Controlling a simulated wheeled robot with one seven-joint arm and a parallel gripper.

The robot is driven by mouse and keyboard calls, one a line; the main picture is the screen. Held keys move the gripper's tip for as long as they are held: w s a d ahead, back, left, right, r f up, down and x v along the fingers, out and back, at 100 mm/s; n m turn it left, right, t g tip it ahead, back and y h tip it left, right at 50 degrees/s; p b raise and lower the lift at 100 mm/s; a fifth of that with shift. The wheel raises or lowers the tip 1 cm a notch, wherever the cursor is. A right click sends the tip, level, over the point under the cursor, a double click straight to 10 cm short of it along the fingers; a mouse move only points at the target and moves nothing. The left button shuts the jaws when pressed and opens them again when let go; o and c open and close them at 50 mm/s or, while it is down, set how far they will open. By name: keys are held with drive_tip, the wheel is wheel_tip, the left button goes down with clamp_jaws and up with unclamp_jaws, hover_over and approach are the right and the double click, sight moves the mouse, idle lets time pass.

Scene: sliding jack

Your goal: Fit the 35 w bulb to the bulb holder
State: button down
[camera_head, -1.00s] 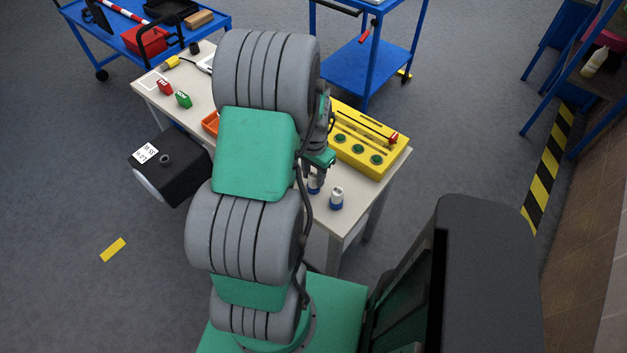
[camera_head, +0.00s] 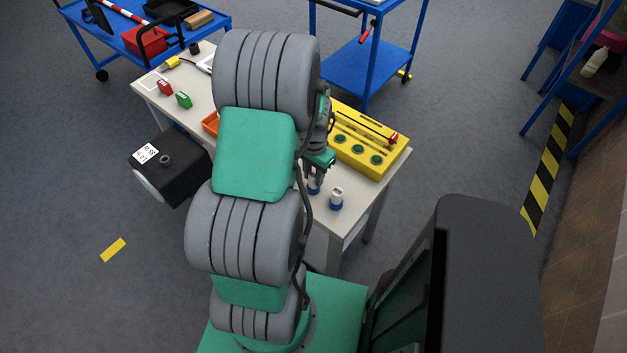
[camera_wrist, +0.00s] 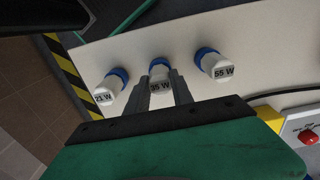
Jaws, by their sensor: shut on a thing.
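The 35 W bulb (camera_wrist: 159,85), white with a blue base, stands upright on the pale table between two like bulbs in the wrist view. My gripper (camera_wrist: 164,90) has one finger on each side of it and is shut on it. In the head view, my gripper (camera_head: 317,177) reaches down over this bulb, whose blue base (camera_head: 313,190) shows at the table. A black lamp-like box (camera_head: 172,167) left of the table has a white label and a small round fitting (camera_head: 165,160) on top; I cannot tell for sure that this is the bulb holder.
The 21 W bulb (camera_wrist: 109,90) and 55 W bulb (camera_wrist: 213,65) stand close on either side. My arm hides the table's middle.

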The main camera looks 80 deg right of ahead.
sight(313, 175)
drive_tip(key=shift+r+p, duration=0.4)
drive_tip(key=shift+r, duration=0.25)
drive_tip(key=shift+r+p, duration=1.05)
drive_tip(key=shift+r, duration=0.45)
